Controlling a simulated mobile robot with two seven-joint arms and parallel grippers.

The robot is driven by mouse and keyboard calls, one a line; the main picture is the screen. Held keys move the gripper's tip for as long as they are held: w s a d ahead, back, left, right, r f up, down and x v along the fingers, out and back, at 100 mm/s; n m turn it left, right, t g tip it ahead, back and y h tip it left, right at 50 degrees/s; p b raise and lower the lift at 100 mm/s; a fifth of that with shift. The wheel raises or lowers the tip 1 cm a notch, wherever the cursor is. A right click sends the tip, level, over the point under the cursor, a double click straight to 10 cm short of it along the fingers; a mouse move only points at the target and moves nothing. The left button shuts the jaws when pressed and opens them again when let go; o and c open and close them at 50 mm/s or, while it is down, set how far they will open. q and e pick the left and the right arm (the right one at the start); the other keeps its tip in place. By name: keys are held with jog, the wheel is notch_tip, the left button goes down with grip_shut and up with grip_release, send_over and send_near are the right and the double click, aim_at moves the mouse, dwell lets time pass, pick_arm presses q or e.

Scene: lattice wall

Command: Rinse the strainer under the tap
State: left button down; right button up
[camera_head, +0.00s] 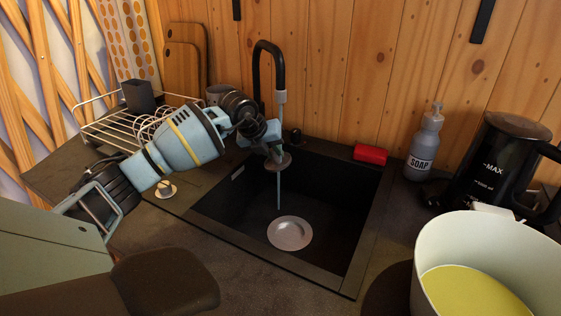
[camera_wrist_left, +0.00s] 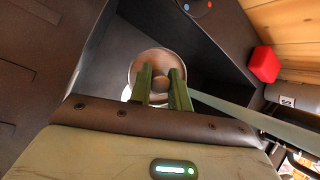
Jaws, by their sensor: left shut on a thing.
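The strainer (camera_head: 285,161), a small round metal disc, is in my left gripper (camera_head: 270,150) above the sink (camera_head: 335,190). In the left wrist view the strainer (camera_wrist_left: 158,58) shows its round rim and centre knob, with the two green fingers (camera_wrist_left: 160,85) closed at its middle. The black tap (camera_head: 257,65) has a grey spout end above the strainer. A thin water stream (camera_head: 278,192) shows below the strainer, and a pale streak reaches toward the fingers in the wrist view. Whether water touches the strainer is hard to tell. My right gripper is out of view.
A white bin (camera_head: 440,250) is front right. A wire dish rack (camera_head: 120,128) is left.

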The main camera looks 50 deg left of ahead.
pick_arm(q)
jog(key=shift+w+d, duration=0.2)
jog(key=shift+d, duration=0.3)
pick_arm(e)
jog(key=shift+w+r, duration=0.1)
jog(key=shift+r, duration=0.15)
pick_arm(q)
jog(key=shift+s+a, duration=0.2)
jog(key=shift+a, duration=0.35)
jog(key=shift+w+d+p, duration=0.2)
jog(key=shift+d+p, duration=0.25)
jog(key=shift+d, duration=0.1)
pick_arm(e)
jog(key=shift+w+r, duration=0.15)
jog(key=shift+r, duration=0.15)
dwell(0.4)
pick_arm(q)
jog(key=shift+s+a, duration=0.2)
jog(key=shift+a, duration=0.35)
dwell(0.5)
jog(key=shift+w+d, duration=0.2)
jog(key=shift+d, duration=0.35)
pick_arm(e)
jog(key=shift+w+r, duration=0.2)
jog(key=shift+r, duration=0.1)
pick_arm(q)
jog(key=shift+s, duration=0.1)
